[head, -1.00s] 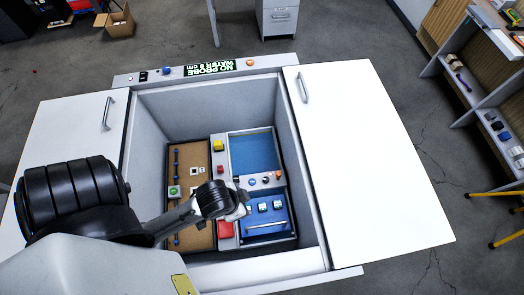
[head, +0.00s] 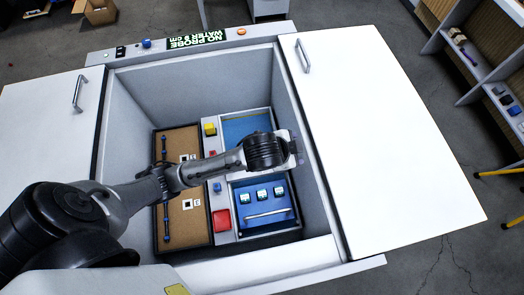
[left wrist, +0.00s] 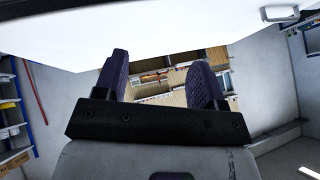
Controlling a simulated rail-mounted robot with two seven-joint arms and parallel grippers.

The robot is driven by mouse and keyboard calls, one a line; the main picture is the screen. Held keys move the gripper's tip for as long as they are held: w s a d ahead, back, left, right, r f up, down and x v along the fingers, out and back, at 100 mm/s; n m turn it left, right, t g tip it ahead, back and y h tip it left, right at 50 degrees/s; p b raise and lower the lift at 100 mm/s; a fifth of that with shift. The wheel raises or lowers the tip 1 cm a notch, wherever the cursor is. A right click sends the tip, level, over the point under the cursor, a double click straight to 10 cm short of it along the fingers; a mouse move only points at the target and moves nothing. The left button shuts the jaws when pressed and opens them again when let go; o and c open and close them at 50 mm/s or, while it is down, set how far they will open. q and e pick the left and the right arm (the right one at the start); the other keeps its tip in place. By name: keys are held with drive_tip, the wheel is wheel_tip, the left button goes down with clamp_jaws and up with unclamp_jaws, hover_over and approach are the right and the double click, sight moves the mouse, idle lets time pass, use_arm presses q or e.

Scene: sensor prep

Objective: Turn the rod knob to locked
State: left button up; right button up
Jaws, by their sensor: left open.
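A dark rod (head: 166,222) runs along the left edge of a cork-faced panel (head: 190,228) inside the open grey bin. A small green block with a knob, seen on this rod earlier, is now hidden behind my left arm; I cannot tell the knob's setting. My left gripper (head: 298,150) is at the bin's right side, above the blue tray area and well right of the rod. In the left wrist view my left gripper (left wrist: 166,85) shows two purple fingers apart, with nothing held between them. My right gripper is out of view.
A strip with a yellow button (head: 210,129), a blue knob (head: 217,187) and a red button (head: 222,220) runs beside the cork panel. A blue tray (head: 263,222) holds several small vials and a pale bar. White doors (head: 395,130) flank the bin.

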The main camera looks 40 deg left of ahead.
use_arm(q)
drive_tip(key=w+a+f+m+g+b, duration=0.1)
drive_tip(key=w+f+b, duration=0.2)
drive_tip(key=f+b, duration=0.25)
drive_tip(key=w+a+f+m+y+b, duration=0.1)
drive_tip(key=w+f+b, duration=0.1)
drive_tip(key=f+b, duration=0.35)
drive_tip(key=w+a+f+m+g+b, duration=0.1)
drive_tip(key=w+f+m+b, duration=0.15)
drive_tip(key=f, duration=0.55)
drive_tip(key=a+f+g+b, duration=0.35)
drive_tip(key=a+f, duration=0.35)
drive_tip(key=f, duration=0.3)
drive_tip(key=a+f+g+b, duration=0.35)
drive_tip(key=a+f, duration=0.25)
drive_tip(key=f, duration=0.3)
drive_tip(key=shift+m+t, duration=0.5)
drive_tip(key=shift+m, duration=0.05)
drive_tip(key=f+b, duration=0.2)
drive_tip(key=f, duration=0.2)
drive_tip(key=f+b, duration=0.2)
drive_tip(key=f, duration=0.3)
drive_tip(key=f+b, duration=0.1)
drive_tip(key=f, duration=0.3)
drive_tip(key=shift+s+a+f+b, duration=0.15)
drive_tip(key=shift+s+b, duration=0.1)
drive_tip(key=shift+b, duration=0.15)
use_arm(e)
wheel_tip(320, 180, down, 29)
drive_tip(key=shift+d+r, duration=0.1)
